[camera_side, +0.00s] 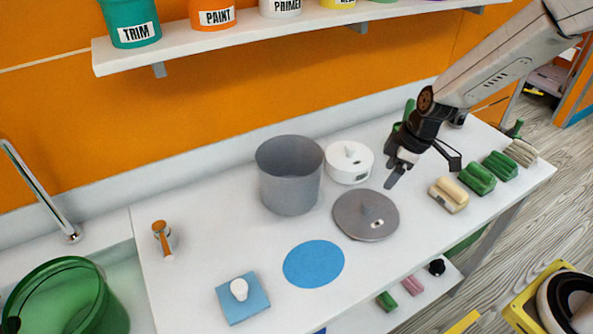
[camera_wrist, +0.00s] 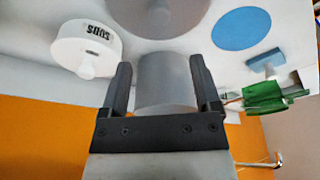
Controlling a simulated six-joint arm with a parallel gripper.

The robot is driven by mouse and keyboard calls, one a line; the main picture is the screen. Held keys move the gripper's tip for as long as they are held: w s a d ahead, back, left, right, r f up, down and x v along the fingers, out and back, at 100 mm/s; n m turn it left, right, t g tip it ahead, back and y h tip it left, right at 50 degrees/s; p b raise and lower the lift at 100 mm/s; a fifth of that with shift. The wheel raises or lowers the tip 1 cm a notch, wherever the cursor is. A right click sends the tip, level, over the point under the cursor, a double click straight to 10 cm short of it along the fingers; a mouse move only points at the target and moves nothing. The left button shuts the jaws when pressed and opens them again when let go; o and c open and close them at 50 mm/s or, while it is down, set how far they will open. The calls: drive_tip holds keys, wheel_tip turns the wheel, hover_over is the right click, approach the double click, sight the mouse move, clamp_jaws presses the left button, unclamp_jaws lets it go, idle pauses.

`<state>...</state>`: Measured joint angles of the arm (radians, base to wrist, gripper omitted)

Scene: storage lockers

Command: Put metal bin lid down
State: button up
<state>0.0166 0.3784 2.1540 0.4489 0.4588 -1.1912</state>
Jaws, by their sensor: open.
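The grey metal bin lid (camera_side: 366,218) lies flat on the white counter with its knob up, in front and to the right of the open grey metal bin (camera_side: 290,178). A blue round spot (camera_side: 314,264) is to the lid's lower left, apart from it. My gripper (camera_side: 423,172) is open and empty, above the counter to the upper right of the lid. In the wrist view the lid (camera_wrist: 190,12) is cut by the top edge, and the bin (camera_wrist: 166,85) appears between my open fingers (camera_wrist: 165,70).
A lidded white container (camera_side: 349,163) stands beside the bin. Cream (camera_side: 448,195) and green rolled cloths (camera_side: 477,179) lie at the right. A wooden-handled tool (camera_side: 162,240) and a blue square with a white knob (camera_side: 242,300) lie at the left. A shelf (camera_side: 270,42) with pots hangs above.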

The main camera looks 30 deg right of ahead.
idle(0.5)
drive_tip(key=s+d+r+m+h, duration=0.1)
drive_tip(key=s+m, duration=0.3)
drive_tip(key=s, duration=0.1)
drive_tip(key=s+d+r+m+h, duration=0.1)
drive_tip(key=s+m, duration=0.4)
drive_tip(key=s, duration=0.1)
drive_tip(key=shift+s+d+r, duration=0.25)
drive_tip(key=shift+s+d, duration=0.05)
drive_tip(key=shift+d, duration=0.05)
